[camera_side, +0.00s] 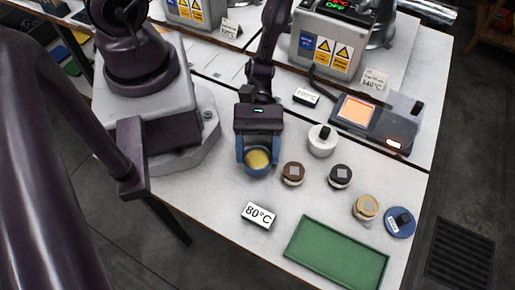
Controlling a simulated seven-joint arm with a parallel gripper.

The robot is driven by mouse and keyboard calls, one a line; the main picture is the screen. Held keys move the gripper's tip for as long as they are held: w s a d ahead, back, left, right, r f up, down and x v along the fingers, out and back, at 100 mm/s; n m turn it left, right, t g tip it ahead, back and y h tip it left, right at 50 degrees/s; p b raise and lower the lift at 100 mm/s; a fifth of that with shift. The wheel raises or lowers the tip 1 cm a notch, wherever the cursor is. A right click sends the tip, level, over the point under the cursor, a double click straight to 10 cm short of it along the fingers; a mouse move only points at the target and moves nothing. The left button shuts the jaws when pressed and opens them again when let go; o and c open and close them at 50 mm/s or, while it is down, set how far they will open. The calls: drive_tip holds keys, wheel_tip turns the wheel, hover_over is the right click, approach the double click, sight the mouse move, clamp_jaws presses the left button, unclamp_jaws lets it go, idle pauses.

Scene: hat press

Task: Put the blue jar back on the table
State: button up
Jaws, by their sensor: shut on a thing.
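The blue jar (258,172) is open at the top, with yellow contents showing inside. It is low at the white table (210,208), left of the table's middle. My gripper (259,155) points down from above, with its two blue fingers on either side of the jar. The gripper is shut on the jar. I cannot tell whether the jar's base touches the table. A blue lid (399,222) with a dark knob and a small label lies at the right edge of the table.
A brown-lidded jar (293,173), a black-lidded jar (340,176), a white jar (322,140) and a tan-lidded jar (366,207) stand to the right. An 80°C sign (258,215) and a green tray (336,255) are in front. A device with an orange screen (357,113) stands behind.

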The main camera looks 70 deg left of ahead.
drive_tip(key=o, duration=1.2)
drive_tip(key=shift+f, duration=0.1)
drive_tip(key=shift+c, duration=0.2)
drive_tip(key=v, duration=1.2)
wheel_tip(320, 180, up, 29)
drive_tip(key=a+m+t+y, duration=0.3)
drive_tip(key=m+t+y, duration=0.6)
drive_tip(key=m+y, duration=0.3)
drive_tip(key=shift+s+m+y, duration=0.25)
drive_tip(key=shift+m+y, duration=0.05)
drive_tip(key=shift+m, duration=0.8)
drive_tip(key=shift+o, duration=0.4)
drive_tip(key=shift+s+t, duration=0.15)
drive_tip(key=shift+t, duration=0.25)
